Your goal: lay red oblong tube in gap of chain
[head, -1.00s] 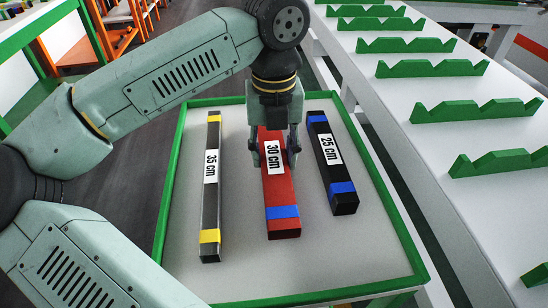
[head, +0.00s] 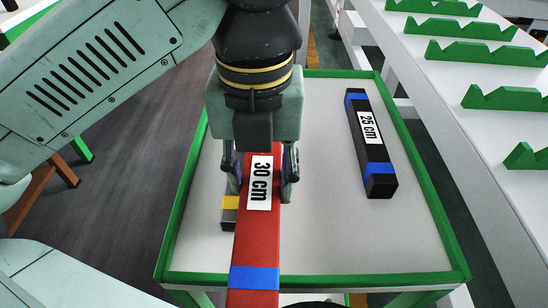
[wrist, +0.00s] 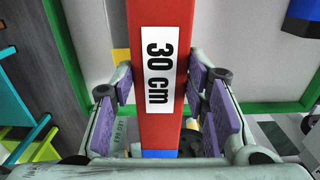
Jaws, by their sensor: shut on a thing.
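The red oblong tube (head: 257,225), with a "30 cm" label and a blue band, is held in my gripper (head: 260,175). The fingers sit on both sides of the tube near its label. The tube is raised above the tray and points toward the camera; its near end runs out of the head view. In the wrist view the red tube (wrist: 160,100) lies between the purple finger pads. The chain, a white rail with a row of green notched holders (head: 485,52), stands at the right. The tube is apart from it.
The green-rimmed tray (head: 310,278) holds a black "25 cm" tube (head: 371,145) at the right. A grey tube with a yellow band (head: 229,212) is mostly hidden behind the red tube and my gripper.

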